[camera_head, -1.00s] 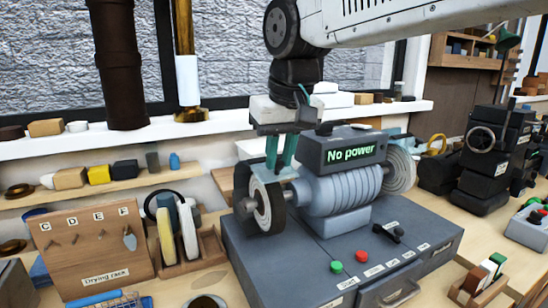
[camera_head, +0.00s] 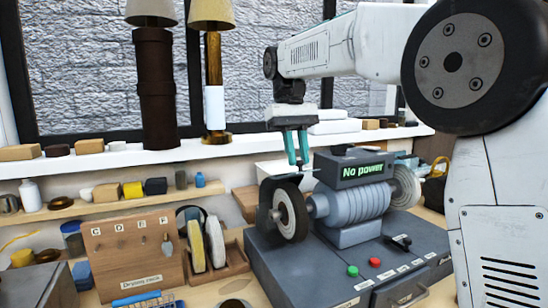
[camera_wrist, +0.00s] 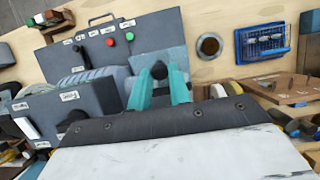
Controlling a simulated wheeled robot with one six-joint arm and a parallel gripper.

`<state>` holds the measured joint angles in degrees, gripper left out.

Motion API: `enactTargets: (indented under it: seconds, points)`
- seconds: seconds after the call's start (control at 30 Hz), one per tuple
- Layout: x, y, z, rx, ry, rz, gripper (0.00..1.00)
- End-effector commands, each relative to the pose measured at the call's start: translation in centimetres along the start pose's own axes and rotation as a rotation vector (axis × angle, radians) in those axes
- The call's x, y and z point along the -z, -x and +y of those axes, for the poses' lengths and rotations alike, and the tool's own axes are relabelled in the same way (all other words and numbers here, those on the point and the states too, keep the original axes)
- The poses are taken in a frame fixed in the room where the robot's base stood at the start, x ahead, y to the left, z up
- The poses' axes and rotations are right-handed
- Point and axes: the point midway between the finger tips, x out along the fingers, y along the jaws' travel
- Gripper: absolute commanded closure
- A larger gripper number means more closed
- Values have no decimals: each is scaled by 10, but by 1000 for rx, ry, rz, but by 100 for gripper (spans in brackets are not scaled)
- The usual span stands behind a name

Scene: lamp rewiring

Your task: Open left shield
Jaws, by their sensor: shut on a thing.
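The grinder (camera_head: 350,208) stands on a grey base, its display reading "No power". Its left wheel (camera_head: 290,212) sits in a dark guard (camera_head: 264,205). The left shield (camera_head: 270,170) appears as a pale, see-through panel tilted up above that wheel. It also shows in the wrist view (camera_wrist: 155,58) as a bluish panel behind my fingers. My gripper (camera_head: 298,163) points down at the shield, above the left wheel. Its teal fingers are shut on the shield, with a dark round knob (camera_wrist: 158,70) between them in the wrist view. The exact grip is partly hidden.
A drying rack (camera_head: 130,250) and a wooden holder with pale discs (camera_head: 215,243) stand left of the grinder. Lamps (camera_head: 213,90) stand on the white sill behind. Green (camera_head: 352,271) and red (camera_head: 375,262) buttons are on the base. My arm blocks the right side.

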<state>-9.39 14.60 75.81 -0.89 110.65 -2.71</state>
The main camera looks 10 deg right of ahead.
Motion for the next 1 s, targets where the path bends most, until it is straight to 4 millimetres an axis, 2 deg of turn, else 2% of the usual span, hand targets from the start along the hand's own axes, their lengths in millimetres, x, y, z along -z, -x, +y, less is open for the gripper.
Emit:
enactTargets:
  seconds: [0.17,0.5,0.53,0.6,1.0]
  points:
    - [-1,0,10,6,-13,-25,100]
    - [-1,0,11,5,-15,-27,100]
    - [-1,0,11,5,-15,-27,78]
    - [-1,0,11,5,-14,-27,60]
    - [0,0,10,4,-14,-25,60]
